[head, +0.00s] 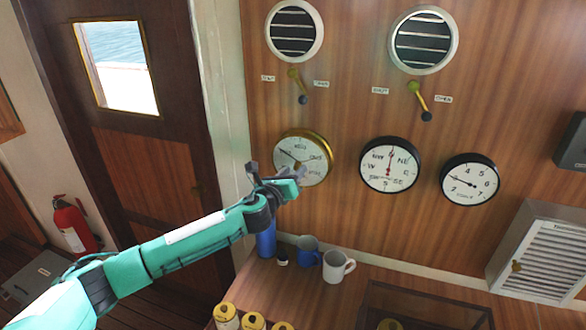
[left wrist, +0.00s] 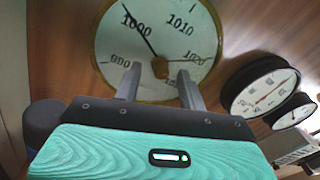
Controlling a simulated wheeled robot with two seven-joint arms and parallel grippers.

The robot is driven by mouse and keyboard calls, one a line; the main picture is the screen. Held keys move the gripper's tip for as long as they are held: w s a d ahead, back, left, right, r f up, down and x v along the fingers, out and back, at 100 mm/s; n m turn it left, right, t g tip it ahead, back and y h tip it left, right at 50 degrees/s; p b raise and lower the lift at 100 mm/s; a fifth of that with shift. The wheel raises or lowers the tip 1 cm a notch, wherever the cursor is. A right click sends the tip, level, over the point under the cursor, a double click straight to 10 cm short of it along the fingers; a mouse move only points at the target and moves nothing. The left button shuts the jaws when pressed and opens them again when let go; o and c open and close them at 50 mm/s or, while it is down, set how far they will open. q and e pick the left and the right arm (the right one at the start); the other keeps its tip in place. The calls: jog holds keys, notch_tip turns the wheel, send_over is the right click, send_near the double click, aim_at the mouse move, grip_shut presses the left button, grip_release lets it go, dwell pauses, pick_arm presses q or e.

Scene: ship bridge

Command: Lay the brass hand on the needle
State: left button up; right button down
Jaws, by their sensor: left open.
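The brass-rimmed barometer (head: 316,145) hangs on the wood wall, left of two black-rimmed dials. Its white face (left wrist: 178,38) fills the top of the left wrist view. A dark needle (left wrist: 140,32) points up and left, close to the 1000 mark. A small brass knob (left wrist: 160,68) shows at the middle of the dial. My left gripper (head: 292,174) is open in front of the barometer's lower part. In the left wrist view its fingertips (left wrist: 158,74) stand either side of the knob; contact cannot be told. My right gripper is not in view.
A compass-lettered dial (head: 389,165) and a numbered dial (head: 470,178) hang to the right. Two vent levers (head: 299,86) (head: 420,101) are above. Below, a blue bottle (head: 266,240), a blue mug (head: 308,252) and a white mug (head: 336,266) stand on the counter.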

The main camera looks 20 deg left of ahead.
pick_arm(q)
jog(key=shift+w, duration=0.25)
grip_shut()
